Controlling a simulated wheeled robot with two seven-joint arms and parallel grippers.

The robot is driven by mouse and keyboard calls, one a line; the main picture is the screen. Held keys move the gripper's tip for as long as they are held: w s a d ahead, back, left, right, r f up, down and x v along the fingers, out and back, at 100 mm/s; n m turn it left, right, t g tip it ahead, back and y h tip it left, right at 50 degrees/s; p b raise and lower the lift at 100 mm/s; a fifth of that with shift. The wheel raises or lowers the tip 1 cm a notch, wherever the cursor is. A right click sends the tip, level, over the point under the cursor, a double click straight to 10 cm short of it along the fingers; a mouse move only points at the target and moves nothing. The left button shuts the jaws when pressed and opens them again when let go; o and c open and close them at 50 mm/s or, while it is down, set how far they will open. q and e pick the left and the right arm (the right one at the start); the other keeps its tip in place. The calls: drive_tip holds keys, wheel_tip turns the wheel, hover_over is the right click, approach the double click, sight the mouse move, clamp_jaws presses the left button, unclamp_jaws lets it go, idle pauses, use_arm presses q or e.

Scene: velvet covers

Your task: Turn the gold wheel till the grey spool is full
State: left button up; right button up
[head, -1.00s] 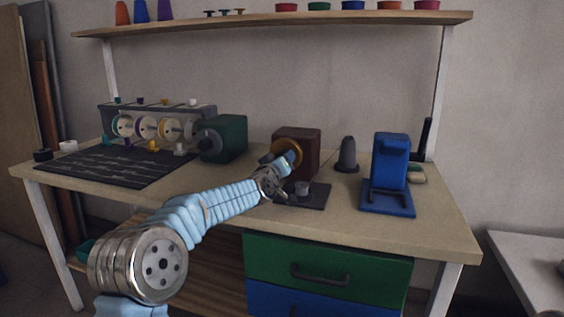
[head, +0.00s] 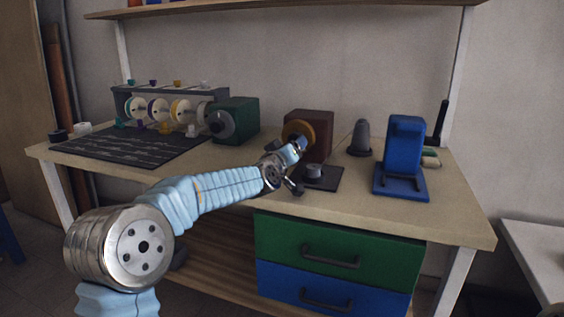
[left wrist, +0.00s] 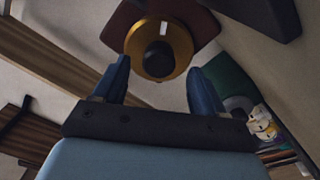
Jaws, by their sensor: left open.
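The gold wheel (head: 293,129) is on the front of a dark red-brown box (head: 321,123) on the workbench. In the left wrist view the wheel (left wrist: 181,48) has a dark round knob (left wrist: 158,58) near its middle. My left gripper (head: 300,143) is at the wheel's front. Its blue fingers are apart, one on each side of the wheel's lower part in the wrist view (left wrist: 158,64); I cannot tell whether they touch it. My right gripper is out of view.
The bench front (head: 385,215) is clear.

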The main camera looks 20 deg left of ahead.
use_arm(q)
drive_tip(key=s+b, duration=0.1)
drive_tip(key=s, duration=0.8)
drive_tip(key=shift+s+a, duration=0.15)
drive_tip(key=shift+s, duration=0.1)
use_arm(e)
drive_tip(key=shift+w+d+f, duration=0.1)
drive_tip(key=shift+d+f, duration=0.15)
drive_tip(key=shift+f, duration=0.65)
use_arm(q)
drive_tip(key=shift+f, duration=0.1)
